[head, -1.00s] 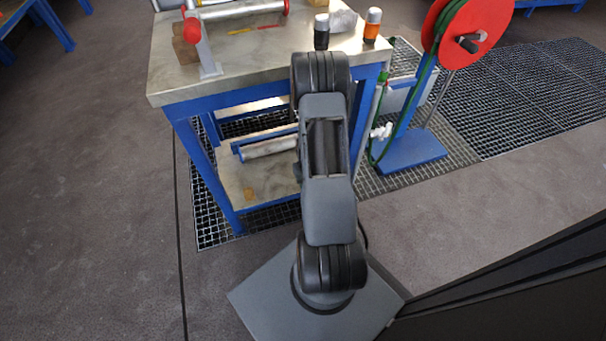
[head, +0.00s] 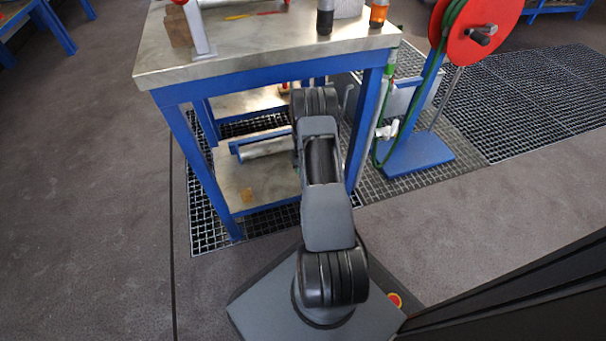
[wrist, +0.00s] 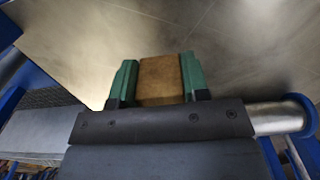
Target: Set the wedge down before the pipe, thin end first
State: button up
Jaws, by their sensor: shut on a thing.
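The wedge (wrist: 160,84) is a brown wooden piece held between the green fingers of my gripper (wrist: 158,63) in the wrist view. My gripper is shut on it. Which end of the wedge is thin cannot be made out. A silvery pipe (wrist: 277,118) with a blue end shows at the right in the wrist view, partly hidden by my gripper's body. In the head view a pipe (head: 266,149) lies on the bench's lower shelf (head: 235,183), left of my arm. My gripper is hidden there behind my arm.
The bench top (head: 260,47) overhangs the shelf, with blue legs (head: 205,175) at its corners. A brown block (head: 177,28) and a black-and-grey bottle (head: 325,18) stand on top. A red reel (head: 474,30) on a blue stand is at the right.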

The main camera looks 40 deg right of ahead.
notch_tip(320, 180, down, 3)
jog(key=shift+f+b, duration=0.2)
jog(key=shift+b, duration=0.45)
jog(key=o, duration=0.9)
jog(key=shift+r+p, duration=1.95)
jog(key=shift+r, duration=1.9)
